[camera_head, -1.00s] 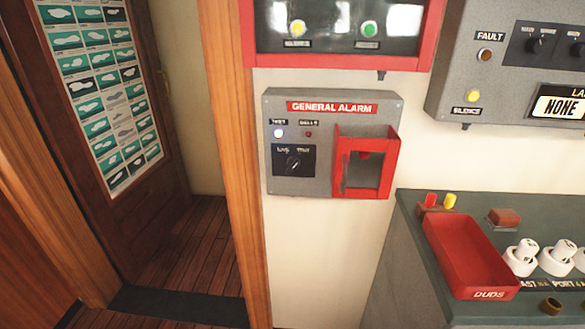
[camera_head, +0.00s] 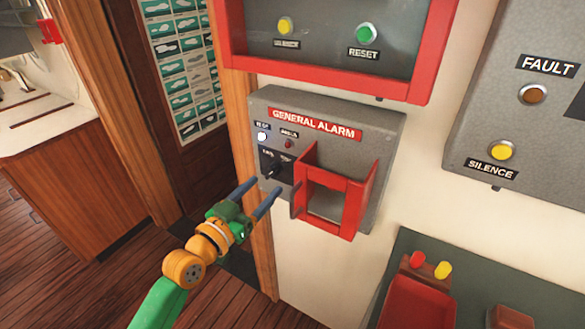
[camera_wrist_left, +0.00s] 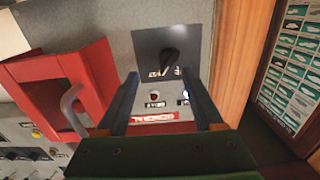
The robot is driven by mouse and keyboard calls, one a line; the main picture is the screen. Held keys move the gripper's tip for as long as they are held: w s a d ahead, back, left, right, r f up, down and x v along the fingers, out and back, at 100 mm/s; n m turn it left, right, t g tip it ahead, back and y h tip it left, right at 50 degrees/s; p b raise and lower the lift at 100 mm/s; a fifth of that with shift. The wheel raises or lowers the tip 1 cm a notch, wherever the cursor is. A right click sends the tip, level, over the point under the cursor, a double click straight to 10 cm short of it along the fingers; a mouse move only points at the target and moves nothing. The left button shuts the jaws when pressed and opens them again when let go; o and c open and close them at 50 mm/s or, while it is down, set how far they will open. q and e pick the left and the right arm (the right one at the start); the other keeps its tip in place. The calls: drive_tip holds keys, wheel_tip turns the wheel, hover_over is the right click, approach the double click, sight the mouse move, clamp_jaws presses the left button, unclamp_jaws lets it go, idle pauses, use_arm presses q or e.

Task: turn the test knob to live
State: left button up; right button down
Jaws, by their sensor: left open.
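The grey general alarm box (camera_head: 390,135) hangs on the wall in the head view. Its test knob (camera_head: 271,168) is black, on a dark plate at the box's lower left, under a lit white lamp (camera_head: 262,136). My left gripper (camera_head: 267,185) is open and empty, its two blue fingers pointing at the knob plate. In the left wrist view, the box appears upside down and the knob (camera_wrist_left: 170,60) shows just beyond and between the fingertips (camera_wrist_left: 160,73), apparently untouched. The knob seems tilted towards the test side; its small labels are hard to read. My right gripper is out of view.
A red guard (camera_head: 352,188) juts out just right of the knob. A red-framed panel (camera_head: 320,75) is above, and a grey fault panel (camera_head: 510,125) is at right. A console with a red tray (camera_head: 410,300) stands below right. A wooden door post (camera_head: 228,120) is left of the box.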

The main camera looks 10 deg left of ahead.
sight(269, 176)
use_arm(q)
drive_tip(key=w, duration=0.3)
drive_tip(key=shift+a, duration=0.35)
drive_tip(key=x, duration=0.3)
drive_tip(key=shift+w+d+f, duration=0.1)
drive_tip(key=shift+d+f, duration=0.05)
drive_tip(key=shift+f, duration=0.1)
drive_tip(key=shift+d, duration=0.25)
drive_tip(key=shift+a+r, duration=0.1)
drive_tip(key=shift+a, duration=0.15)
drive_tip(key=c, duration=0.3)
clamp_jaws()
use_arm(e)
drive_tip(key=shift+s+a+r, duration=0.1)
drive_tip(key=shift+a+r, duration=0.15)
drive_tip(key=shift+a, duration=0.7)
